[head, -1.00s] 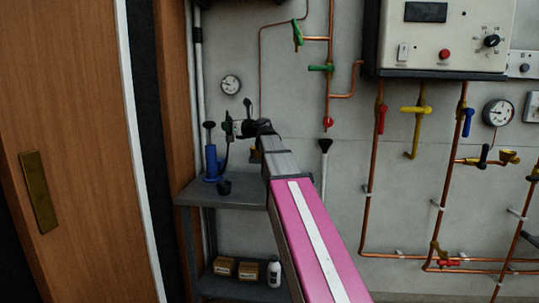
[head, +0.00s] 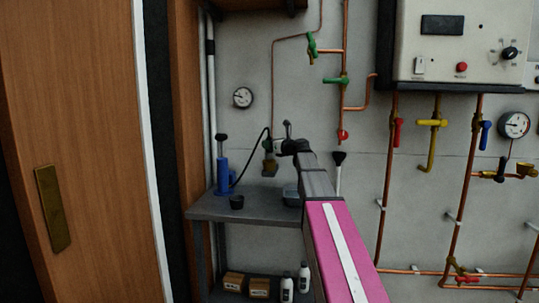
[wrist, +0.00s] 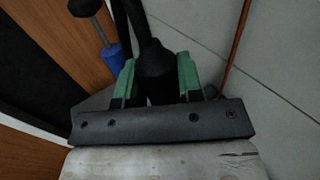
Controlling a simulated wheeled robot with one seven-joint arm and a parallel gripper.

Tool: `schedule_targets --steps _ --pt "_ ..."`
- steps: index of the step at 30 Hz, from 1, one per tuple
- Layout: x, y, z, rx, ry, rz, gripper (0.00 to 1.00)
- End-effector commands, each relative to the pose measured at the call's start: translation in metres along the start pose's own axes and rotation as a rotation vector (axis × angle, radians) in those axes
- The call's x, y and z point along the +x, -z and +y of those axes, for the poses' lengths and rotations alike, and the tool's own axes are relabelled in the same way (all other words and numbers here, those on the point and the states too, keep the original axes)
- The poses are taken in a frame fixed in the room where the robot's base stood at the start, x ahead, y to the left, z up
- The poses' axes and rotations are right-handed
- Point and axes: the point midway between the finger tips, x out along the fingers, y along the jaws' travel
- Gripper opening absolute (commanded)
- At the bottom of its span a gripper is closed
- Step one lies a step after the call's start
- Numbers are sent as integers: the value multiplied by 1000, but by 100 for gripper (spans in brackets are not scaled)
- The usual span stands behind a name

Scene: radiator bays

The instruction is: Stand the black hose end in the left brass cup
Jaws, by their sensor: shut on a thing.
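My gripper (head: 277,147) is shut on the black hose end (wrist: 155,65). In the wrist view its green fingers (wrist: 156,78) close on both sides of it. In the head view the black hose (head: 250,158) loops up from the blue pump (head: 223,176) to the gripper. Another brass cup (head: 527,169) is at the far right. The wrist view does not clearly show either cup.
Boxes (head: 234,282) and white bottles (head: 304,277) stand below. Copper pipes (head: 383,180) with valves run along the right wall. A wooden door (head: 95,150) is on the left.

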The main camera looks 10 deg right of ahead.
Motion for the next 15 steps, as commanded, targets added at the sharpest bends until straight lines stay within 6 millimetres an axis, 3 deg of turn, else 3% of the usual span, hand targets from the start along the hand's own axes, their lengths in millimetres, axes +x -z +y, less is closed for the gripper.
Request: schedule_targets --steps 12,15 --pt "0 40 -1 2 -1 0 8" --pt "0 42 -1 1 -1 -1 8"
